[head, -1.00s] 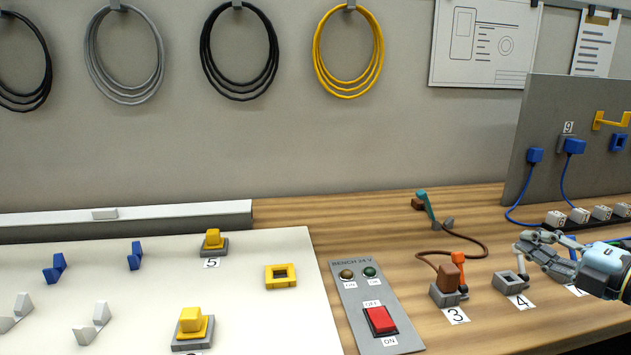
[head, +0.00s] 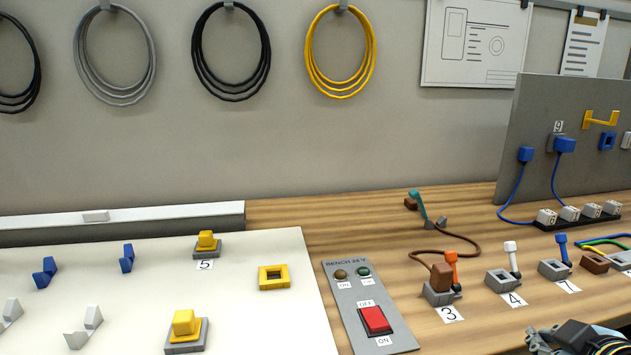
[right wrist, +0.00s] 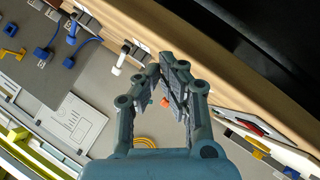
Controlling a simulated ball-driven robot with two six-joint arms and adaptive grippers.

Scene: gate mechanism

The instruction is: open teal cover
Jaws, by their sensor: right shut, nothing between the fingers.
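The teal cover (head: 417,205) is a narrow teal bar standing tilted near the back of the bench. I cannot tell how far the cover is swung. My right gripper (head: 548,340) is at the bottom right edge of the head view, well in front and to the right of the teal cover, partly cut off. In the right wrist view its fingers (right wrist: 170,72) are together and hold nothing. My left gripper is not in view.
Sockets with an orange lever (head: 451,258), a white lever (head: 512,256) and a blue lever (head: 562,247) stand between my gripper and the teal cover. A brown cable (head: 470,236) lies behind them. A switch panel (head: 350,300) is at left.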

